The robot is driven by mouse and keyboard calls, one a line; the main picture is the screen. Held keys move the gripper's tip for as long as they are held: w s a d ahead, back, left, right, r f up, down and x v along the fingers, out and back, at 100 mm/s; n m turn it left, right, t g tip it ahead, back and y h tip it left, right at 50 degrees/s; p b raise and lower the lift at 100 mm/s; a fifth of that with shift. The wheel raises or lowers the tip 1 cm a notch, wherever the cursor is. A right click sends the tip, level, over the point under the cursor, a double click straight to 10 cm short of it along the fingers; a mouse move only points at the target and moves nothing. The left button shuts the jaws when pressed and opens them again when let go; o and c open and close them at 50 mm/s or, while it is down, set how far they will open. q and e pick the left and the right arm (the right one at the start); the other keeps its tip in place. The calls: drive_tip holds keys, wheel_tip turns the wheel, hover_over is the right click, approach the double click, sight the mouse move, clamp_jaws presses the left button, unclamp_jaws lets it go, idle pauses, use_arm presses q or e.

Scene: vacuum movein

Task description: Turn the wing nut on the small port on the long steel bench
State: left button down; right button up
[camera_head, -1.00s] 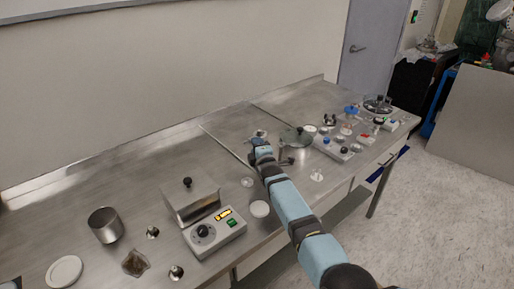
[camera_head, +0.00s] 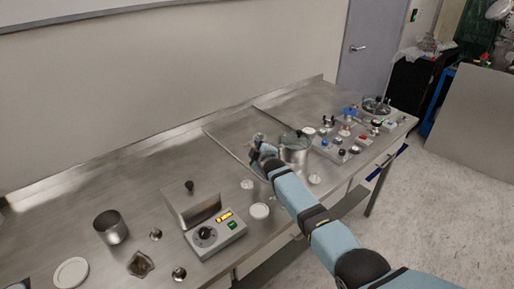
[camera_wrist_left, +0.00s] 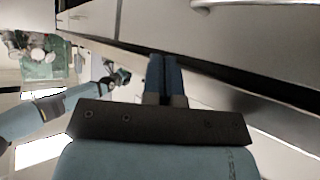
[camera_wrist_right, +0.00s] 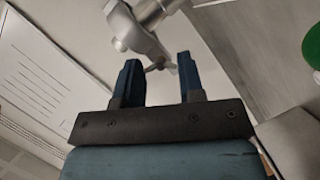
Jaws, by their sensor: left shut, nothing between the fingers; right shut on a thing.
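The small metal port (camera_wrist_right: 125,25) shows at the top of the right wrist view, with its wing nut (camera_wrist_right: 156,66) between the fingers. My right gripper (camera_wrist_right: 158,72) is shut on the wing nut. In the head view my right gripper (camera_head: 257,147) is over the middle of the long steel bench (camera_head: 150,165), and it and the arm largely hide the port and nut. My left gripper (camera_wrist_left: 163,62) is shut and empty in the left wrist view, its two blue fingers together. It is not clearly visible in the head view.
A steel pot with a lid (camera_head: 295,150) stands just right of my right gripper. A lidded steel box (camera_head: 191,205) and a control box (camera_head: 215,233) are nearer. An open steel cup (camera_head: 110,227) stands at left. Several small fittings and valves crowd the bench's far right.

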idle(0.6)
drive_tip(key=o, duration=0.9)
drive_tip(key=shift+o, duration=0.2)
drive_tip(key=p+v, duration=0.1)
drive_tip(key=v, duration=1.2)
drive_tip(key=shift+s+r, duration=0.25)
drive_tip(key=shift+s, duration=0.1)
drive_tip(key=shift+d, duration=0.1)
